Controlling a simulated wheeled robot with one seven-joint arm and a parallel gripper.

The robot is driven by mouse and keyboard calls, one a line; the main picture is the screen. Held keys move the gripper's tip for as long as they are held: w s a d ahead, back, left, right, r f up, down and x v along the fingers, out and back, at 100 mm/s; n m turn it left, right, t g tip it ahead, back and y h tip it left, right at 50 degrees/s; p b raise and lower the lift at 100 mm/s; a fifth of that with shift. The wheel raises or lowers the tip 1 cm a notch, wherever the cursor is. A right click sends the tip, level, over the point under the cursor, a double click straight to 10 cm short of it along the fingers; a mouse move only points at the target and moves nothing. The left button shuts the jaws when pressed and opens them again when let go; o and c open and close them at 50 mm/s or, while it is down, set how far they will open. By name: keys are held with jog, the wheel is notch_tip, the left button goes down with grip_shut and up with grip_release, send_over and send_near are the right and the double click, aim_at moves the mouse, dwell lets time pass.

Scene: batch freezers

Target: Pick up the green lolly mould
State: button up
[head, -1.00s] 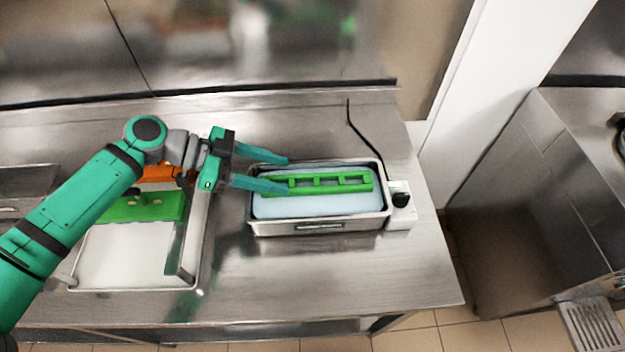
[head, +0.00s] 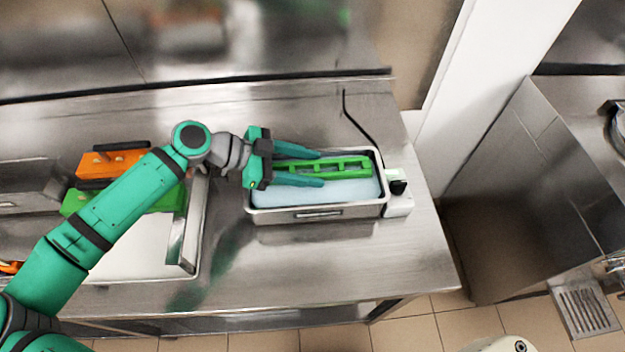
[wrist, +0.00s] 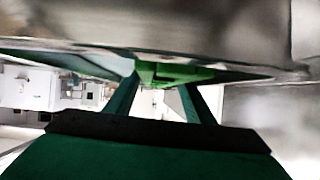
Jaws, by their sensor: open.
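The green lolly mould (head: 335,167) is a long frame with several openings. It sits in the metal freezer basin (head: 320,213), over the pale blue bath (head: 345,191). My gripper (head: 322,169) is open, its two teal fingers pointing right, one on each side of the mould's left part in the head view. The mould's left end is partly hidden by the gripper. In the wrist view the mould (wrist: 175,72) shows between the fingertips of my gripper (wrist: 160,88). I cannot tell whether the fingers touch it.
A white control box with a black knob (head: 398,187) stands at the basin's right end, with a black cable behind. A green piece (head: 165,199) and an orange piece (head: 110,162) lie left, by a white tray (head: 150,240). The counter front is clear.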

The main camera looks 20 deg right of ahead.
aim_at(316, 175)
jog(key=shift+s+d+f+g, duration=0.2)
jog(key=shift+s+f, duration=0.3)
jog(key=shift+s, duration=0.05)
jog(key=shift+s+d+f+g, duration=0.15)
jog(key=shift+s+f+g, duration=0.05)
jog(key=shift+s+f, duration=0.35)
jog(key=shift+w+d+f, duration=0.1)
jog(key=shift+w+d, duration=0.05)
jog(key=shift+d, duration=0.05)
jog(key=c, duration=1)
jog(key=shift+o, duration=0.2)
jog(key=shift+w+d+f, duration=0.45)
jog(key=shift+w+d, duration=0.05)
jog(key=shift+d, duration=0.3)
jog(key=shift+a+r, duration=0.25)
jog(key=shift+a, duration=0.3)
jog(key=shift+s+a+r, duration=0.1)
jog(key=shift+a+r, duration=0.1)
